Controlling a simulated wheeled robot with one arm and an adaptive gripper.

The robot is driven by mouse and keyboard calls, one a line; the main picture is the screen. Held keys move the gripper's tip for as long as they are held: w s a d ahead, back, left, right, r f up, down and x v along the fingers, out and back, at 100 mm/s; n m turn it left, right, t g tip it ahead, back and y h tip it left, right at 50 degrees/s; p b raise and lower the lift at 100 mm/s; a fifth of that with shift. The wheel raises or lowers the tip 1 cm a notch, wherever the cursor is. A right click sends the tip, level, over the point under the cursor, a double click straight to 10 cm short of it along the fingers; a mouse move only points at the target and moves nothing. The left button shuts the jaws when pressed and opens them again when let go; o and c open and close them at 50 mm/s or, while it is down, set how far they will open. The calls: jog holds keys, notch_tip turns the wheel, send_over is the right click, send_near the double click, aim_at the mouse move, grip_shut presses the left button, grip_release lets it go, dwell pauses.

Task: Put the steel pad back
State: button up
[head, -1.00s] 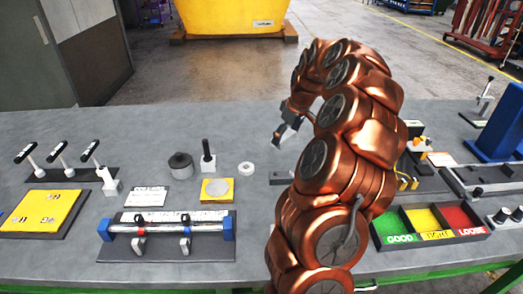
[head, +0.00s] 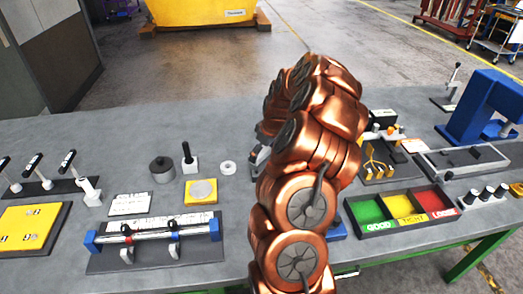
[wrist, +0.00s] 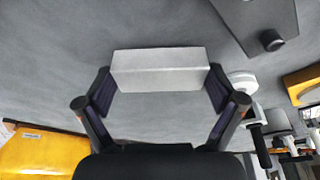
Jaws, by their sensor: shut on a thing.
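A plain light grey block, which looks like the steel pad (wrist: 160,75), sits between the two fingers of my gripper (wrist: 160,90) in the wrist view. The fingers press on its two short ends. The grey bench top shows behind it, and I cannot tell how high above the bench it is. In the head view my gripper (head: 258,155) is mostly hidden behind my copper arm, to the right of a white ring (head: 228,168). The pad cannot be made out there.
A yellow block with a round disc (head: 201,191), a dark cylinder (head: 162,169) and a clamped tube fixture (head: 155,238) lie left of my arm. A three-colour tray (head: 402,211), a grey tray (head: 467,161) and a blue press (head: 487,108) stand right. Bare bench lies behind the ring.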

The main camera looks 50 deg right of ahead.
jog(key=shift+f, duration=0.2)
jog(key=shift+f, duration=0.15)
jog(key=o, duration=1.3)
jog(key=shift+o, duration=0.2)
